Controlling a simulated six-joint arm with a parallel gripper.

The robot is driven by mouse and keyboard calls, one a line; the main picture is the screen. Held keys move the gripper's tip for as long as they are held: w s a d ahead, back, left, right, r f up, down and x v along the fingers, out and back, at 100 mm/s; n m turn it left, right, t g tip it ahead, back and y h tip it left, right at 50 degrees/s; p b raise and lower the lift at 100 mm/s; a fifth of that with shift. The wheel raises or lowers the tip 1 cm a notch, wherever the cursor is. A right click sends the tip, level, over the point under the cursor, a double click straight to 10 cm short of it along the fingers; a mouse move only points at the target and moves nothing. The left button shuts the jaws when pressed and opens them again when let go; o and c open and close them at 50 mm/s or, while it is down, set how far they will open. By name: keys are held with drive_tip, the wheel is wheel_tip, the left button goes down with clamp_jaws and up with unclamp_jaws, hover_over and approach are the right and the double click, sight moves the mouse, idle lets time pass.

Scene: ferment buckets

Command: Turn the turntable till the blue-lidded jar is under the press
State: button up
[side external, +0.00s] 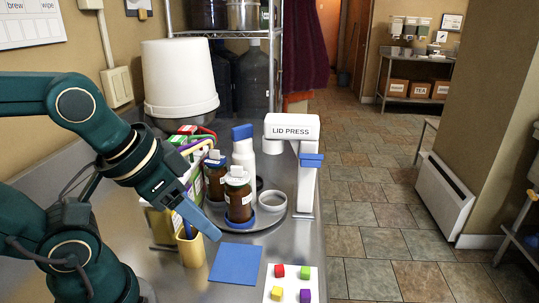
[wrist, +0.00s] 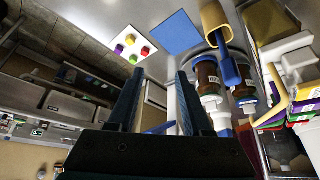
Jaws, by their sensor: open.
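The grey turntable (side external: 240,227) stands on the steel counter and carries two brown jars. One jar with a blue lid (side external: 214,160) stands at the turntable's left, partly hidden by the front jar. The front jar (side external: 238,203) has a pale greenish lid and sits in a blue ring. An empty white ring (side external: 273,200) is at the right, near the white lid press (side external: 292,128); neither jar stands beneath the press head. My gripper (side external: 212,236) is open and empty, left of and in front of the turntable. Its two fingers (wrist: 159,75) are apart in the wrist view.
A yellow holder (side external: 191,250) stands close to my gripper. A blue mat (side external: 236,262) and a white card with coloured cubes (side external: 292,291) lie in front. A white bottle with a blue cap (side external: 243,150) stands behind the jars. A white bucket (side external: 180,80) is at back left.

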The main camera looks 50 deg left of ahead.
drive_tip(key=w+r+m, duration=0.2)
drive_tip(key=w+r, duration=0.3)
drive_tip(key=r, duration=0.2)
drive_tip(key=n+g, duration=0.1)
drive_tip(key=n, duration=0.1)
approach(240, 127)
drive_tip(key=x, duration=0.4)
drive_tip(key=shift+w+f, duration=0.15)
drive_tip(key=shift+w, duration=0.05)
drive_tip(key=shift+x, duration=2.45)
clamp_jaws()
